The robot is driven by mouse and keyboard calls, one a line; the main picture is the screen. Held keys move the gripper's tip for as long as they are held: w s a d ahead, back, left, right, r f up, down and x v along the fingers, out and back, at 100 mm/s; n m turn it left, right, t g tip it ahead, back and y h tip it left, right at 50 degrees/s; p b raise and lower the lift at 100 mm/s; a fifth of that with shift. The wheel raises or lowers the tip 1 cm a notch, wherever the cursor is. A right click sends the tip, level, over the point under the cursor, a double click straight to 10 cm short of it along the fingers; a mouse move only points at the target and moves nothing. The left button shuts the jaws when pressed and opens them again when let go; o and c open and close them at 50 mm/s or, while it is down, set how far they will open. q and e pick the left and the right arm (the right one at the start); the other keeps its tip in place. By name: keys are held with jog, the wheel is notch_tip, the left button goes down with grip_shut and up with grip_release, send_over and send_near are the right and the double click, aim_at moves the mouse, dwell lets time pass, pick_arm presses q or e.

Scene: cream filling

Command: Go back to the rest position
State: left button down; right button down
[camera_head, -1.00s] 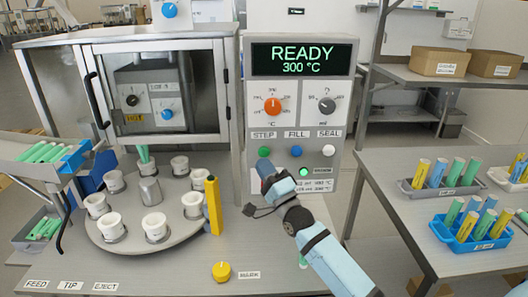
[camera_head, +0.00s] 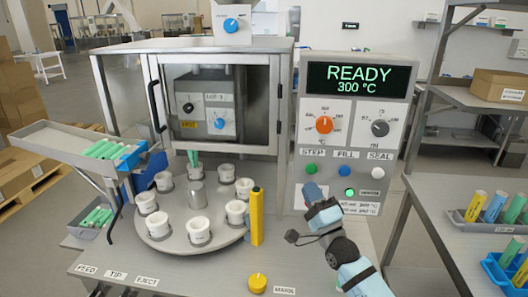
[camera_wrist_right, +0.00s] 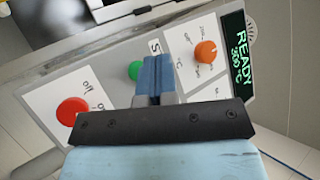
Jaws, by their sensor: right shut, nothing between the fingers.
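My right gripper (camera_head: 314,192) is in front of the lower left part of the control panel (camera_head: 400,100) in the head view, below the green STEP button (camera_head: 311,169). Its fingers are shut and empty. In the right wrist view the shut blue fingers (camera_wrist_right: 155,75) point at the panel, with the green button (camera_wrist_right: 135,70) just left of them and the orange knob (camera_wrist_right: 206,52) to the right. I cannot tell the gap between the fingertips and the panel. The display (camera_head: 359,79) reads READY 300 °C. My left gripper is not in view.
A round carousel (camera_head: 170,240) with several white cups stands left of my right arm, a yellow post (camera_head: 257,216) at its right edge. A yellow knob (camera_head: 257,283) sits at the front. A side table (camera_head: 450,220) with tube racks is at the right.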

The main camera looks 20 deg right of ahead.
jog(key=s+a+f+n+g+y+p, duration=0.1)
jog(key=s+a+f+n+g+p, duration=0.3)
jog(key=f, duration=0.3)
jog(key=s+a+f+n+g+y+p, duration=0.1)
jog(key=s+a+f+n+g, duration=0.2)
jog(key=s+a+f+n, duration=0.4)
jog(key=s+a+f+n+g+p, duration=0.1)
jog(key=s+a+f+n+g, duration=0.1)
jog(key=s+f, duration=0.4)
jog(key=s+a+f+n+g+p, duration=0.2)
jog(key=s+f+n+g, duration=0.2)
jog(key=s, duration=0.4)
jog(key=shift+s+a+f+n, duration=0.15)
jog(key=shift+a+f+n, duration=0.15)
jog(key=shift+f+n, duration=0.65)
jog(key=shift+r, duration=0.15)
